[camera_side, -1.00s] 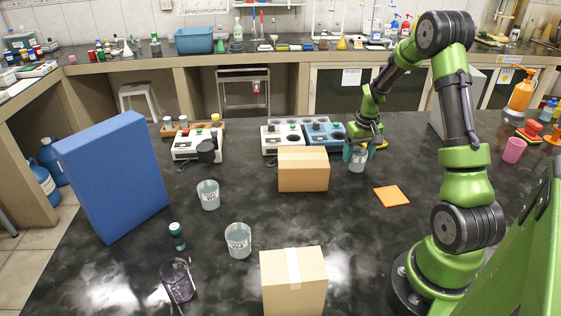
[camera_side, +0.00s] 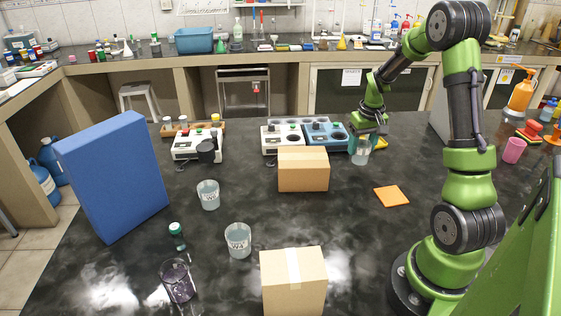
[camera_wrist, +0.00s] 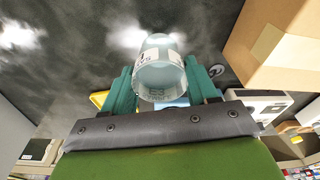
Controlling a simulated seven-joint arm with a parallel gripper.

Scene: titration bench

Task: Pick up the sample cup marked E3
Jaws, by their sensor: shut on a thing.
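A clear sample cup (camera_side: 360,158) is between the teal fingers of my gripper (camera_side: 362,147), to the right of the cardboard box in the side view. In the wrist view the cup (camera_wrist: 158,68) sits between both fingers (camera_wrist: 160,90), and its white label appears to read E3. My gripper is shut on this cup, and its base looks slightly above the black bench. Two similar labelled cups stand on the bench to the left: one nearer the middle (camera_side: 208,195) and one closer to the camera (camera_side: 238,241). Their labels are too small to read surely.
A brown box (camera_side: 303,170) stands just left of my gripper, with a blue device (camera_side: 326,137) behind it. A taped box (camera_side: 293,282) is at the front. An orange square (camera_side: 391,196) lies to the right. A tall blue block (camera_side: 112,178) stands at left.

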